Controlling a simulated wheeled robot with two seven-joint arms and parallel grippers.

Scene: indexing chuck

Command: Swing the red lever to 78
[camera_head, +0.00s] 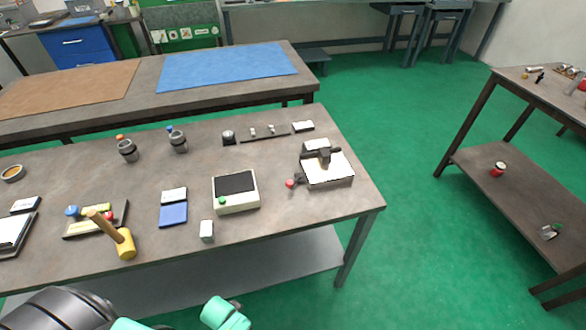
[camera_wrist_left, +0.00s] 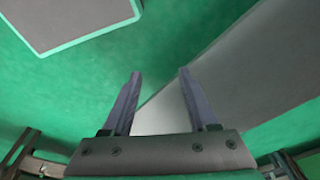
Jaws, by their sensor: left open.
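A white and grey block-like device (camera_head: 328,168) stands near the right end of the table, with dark parts on its top. A short lever with a red ball knob (camera_head: 290,184) sticks out at its left side, toward the front. Any scale or numbers on the device are too small to read. My left gripper (camera_wrist_left: 160,74) is open and empty in the left wrist view, with green floor and a grey surface beyond its fingers. It is away from the lever. My right gripper is not in view.
A cream box with a dark screen and green knob (camera_head: 236,192) stands left of the device. A small white block (camera_head: 207,231), a blue pad (camera_head: 173,214) and a yellow-based wooden handle (camera_head: 124,243) lie further left. Bare tabletop surrounds the lever's front side.

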